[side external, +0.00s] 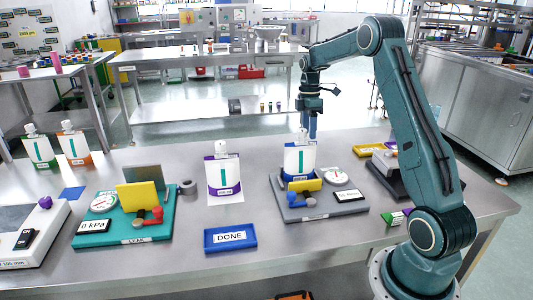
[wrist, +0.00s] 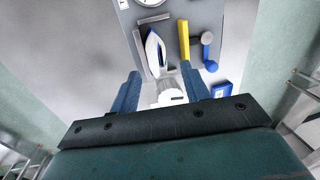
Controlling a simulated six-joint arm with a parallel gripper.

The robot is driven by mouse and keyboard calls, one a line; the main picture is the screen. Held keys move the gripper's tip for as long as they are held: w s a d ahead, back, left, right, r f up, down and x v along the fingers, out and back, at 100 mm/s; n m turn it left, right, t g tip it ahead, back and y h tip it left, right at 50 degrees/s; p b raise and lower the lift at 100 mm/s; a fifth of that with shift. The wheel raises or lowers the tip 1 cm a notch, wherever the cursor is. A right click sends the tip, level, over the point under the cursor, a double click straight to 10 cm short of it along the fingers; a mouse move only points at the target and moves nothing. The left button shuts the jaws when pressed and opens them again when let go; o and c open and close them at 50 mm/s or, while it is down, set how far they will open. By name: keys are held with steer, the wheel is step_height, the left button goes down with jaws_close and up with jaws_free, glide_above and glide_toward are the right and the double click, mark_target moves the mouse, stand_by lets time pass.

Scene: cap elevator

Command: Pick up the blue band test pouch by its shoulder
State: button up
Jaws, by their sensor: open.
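The blue band pouch (side external: 299,161) is white with a teal stripe and a capped spout. It stands upright in a grey fixture (side external: 323,212) right of the table's middle. In the wrist view the pouch (wrist: 154,48) shows from above as a narrow white and blue shape, just beyond the fingertips. My gripper (side external: 310,134) points down, above or close behind the pouch's spout; the exact depth is unclear. In the wrist view my gripper (wrist: 161,71) has its two blue fingers apart, with nothing clamped. A white round part (wrist: 170,90), perhaps the cap, shows between them.
A purple band pouch (side external: 225,177) stands left of the fixture. A blue DONE tray (side external: 230,248) lies in front. A teal LEAK fixture (side external: 130,236) with a yellow plate is farther left. Green and orange pouches (side external: 73,144) stand at the far left. A yellow tray (side external: 368,150) is behind right.

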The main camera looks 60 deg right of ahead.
mark_target(308, 142)
steer(key=shift+f, duration=0.15)
steer(key=shift+s+a+f, duration=0.1)
steer(key=shift+f, duration=1.15)
steer(key=shift+s+a+f, duration=0.1)
steer(key=shift+f, duration=1.15)
steer(key=shift+c, duration=0.3)
jaws_close()
